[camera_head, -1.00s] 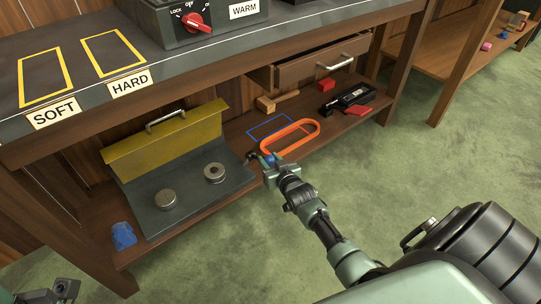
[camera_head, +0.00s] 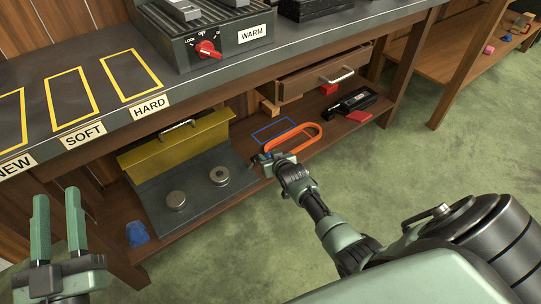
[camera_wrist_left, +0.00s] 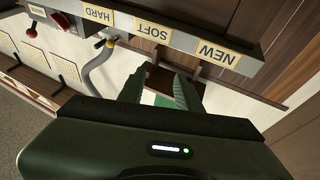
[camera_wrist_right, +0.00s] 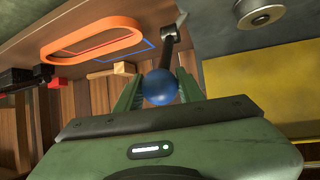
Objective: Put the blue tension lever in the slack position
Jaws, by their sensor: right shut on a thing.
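The blue tension lever shows best in the right wrist view, as a round blue knob (camera_wrist_right: 160,87) on a dark arm (camera_wrist_right: 168,50) with a pale tip. My right gripper (camera_wrist_right: 157,84) is shut on the knob, one finger on each side. In the head view my right gripper (camera_head: 272,160) is at the front of the low shelf, beside the grey plate, and mostly hides the knob. My left gripper (camera_head: 58,208) is open and empty at the lower left, in front of the bench; its two spread fingers also show in the left wrist view (camera_wrist_left: 160,88).
An orange loop (camera_head: 293,124) lies by a blue outline right of the lever. A half-open drawer (camera_head: 310,80) hangs above. A blue lump (camera_head: 137,234) lies front left.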

